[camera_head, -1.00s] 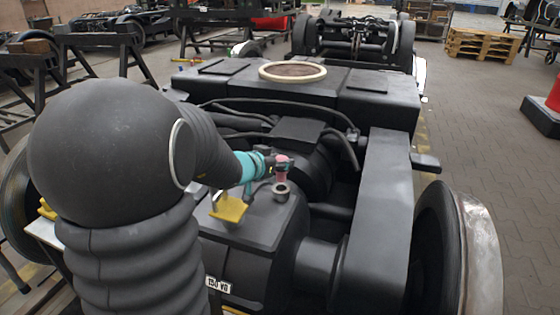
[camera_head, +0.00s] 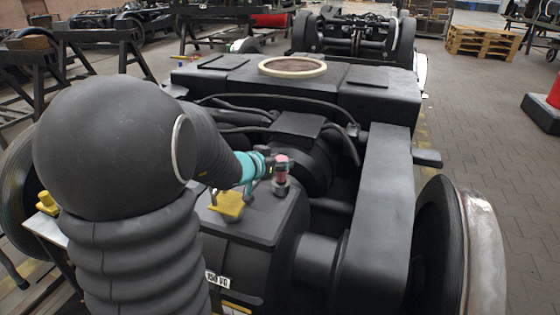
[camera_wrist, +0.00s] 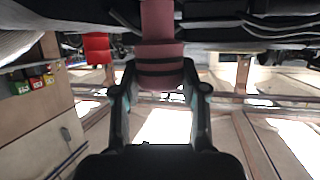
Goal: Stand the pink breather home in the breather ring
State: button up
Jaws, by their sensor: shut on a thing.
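The pink breather (camera_head: 281,170) is upright, with its lower end at the small grey breather ring (camera_head: 281,189) on top of the dark gearbox housing. The ring's opening is now covered, but I cannot tell how deep the breather sits. My gripper (camera_head: 268,166), with teal at its wrist, reaches in from the left and is shut on the breather. In the wrist view the breather (camera_wrist: 160,48) is between the two dark fingers of my gripper (camera_wrist: 160,76). The ring cannot be made out there.
A yellow piece (camera_head: 227,205) stands on the housing just left of the ring. Black hoses (camera_head: 235,103) and the frame beam (camera_head: 376,200) lie behind and to the right. A large wheel (camera_head: 445,245) stands at the right. Space above the housing is open.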

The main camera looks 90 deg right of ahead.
jog(key=shift+f, duration=0.35)
jog(key=o, duration=1.3)
jog(key=v, duration=1.2)
jog(key=shift+r, duration=0.1)
jog(key=shift+w, duration=0.1)
